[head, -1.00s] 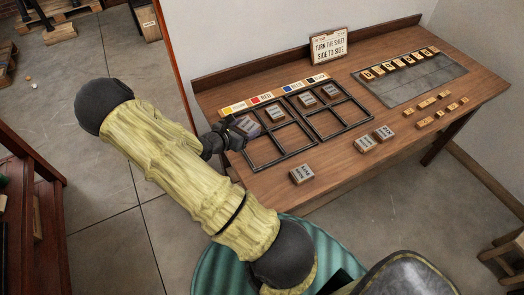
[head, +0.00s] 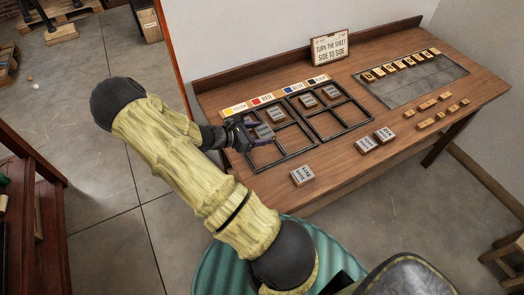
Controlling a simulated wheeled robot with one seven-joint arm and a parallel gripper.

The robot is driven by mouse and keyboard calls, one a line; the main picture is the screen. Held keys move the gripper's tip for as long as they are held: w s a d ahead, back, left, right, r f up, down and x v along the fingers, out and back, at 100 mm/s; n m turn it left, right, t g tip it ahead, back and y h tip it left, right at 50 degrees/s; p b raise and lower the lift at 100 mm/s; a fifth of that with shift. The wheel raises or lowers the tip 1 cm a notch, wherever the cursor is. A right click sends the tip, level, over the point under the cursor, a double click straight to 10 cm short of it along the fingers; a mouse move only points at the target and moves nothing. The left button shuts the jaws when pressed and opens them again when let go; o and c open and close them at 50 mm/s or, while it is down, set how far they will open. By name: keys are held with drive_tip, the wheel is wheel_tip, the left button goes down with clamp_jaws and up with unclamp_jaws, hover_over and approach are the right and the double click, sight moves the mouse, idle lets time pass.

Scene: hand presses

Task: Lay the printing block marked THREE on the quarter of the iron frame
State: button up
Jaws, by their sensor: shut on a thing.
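My gripper (head: 252,136) is at the left end of the iron frames and shut on a grey-faced printing block (head: 264,131). The held block is over or in the back left quarter of the left iron frame (head: 284,156); I cannot tell whether it touches the table. Its lettering is too small to read, so I cannot tell if it is THREE. Another block (head: 276,114) sits in the back right quarter of that frame. The right iron frame (head: 345,131) has two blocks in its back quarters (head: 307,101) (head: 331,92). The front quarters of both frames are empty.
A colour strip (head: 272,95) runs behind the frames. Loose blocks lie in front (head: 302,175) and to the right (head: 366,144) (head: 384,135). A grey slab (head: 420,90) with several wooden pieces and a "TURN THE SHEET SIDE TO SIDE" sign (head: 329,47) stand further back.

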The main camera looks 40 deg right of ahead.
hover_over(258, 154)
drive_tip(key=f, duration=0.5)
drive_tip(key=shift+d, duration=0.3)
drive_tip(key=shift+f, duration=0.1)
drive_tip(key=shift+f+p, duration=0.5)
drive_tip(key=shift+f, duration=1.5)
drive_tip(key=shift+f, duration=0.2)
drive_tip(key=o, duration=1)
drive_tip(key=shift+r, duration=0.15)
drive_tip(key=shift+a+r, duration=0.1)
drive_tip(key=shift+a, duration=0.1)
drive_tip(key=b+v, duration=0.2)
drive_tip(key=v, duration=0.9)
drive_tip(key=shift+w+a+r, duration=0.1)
drive_tip(key=shift+a, duration=0.25)
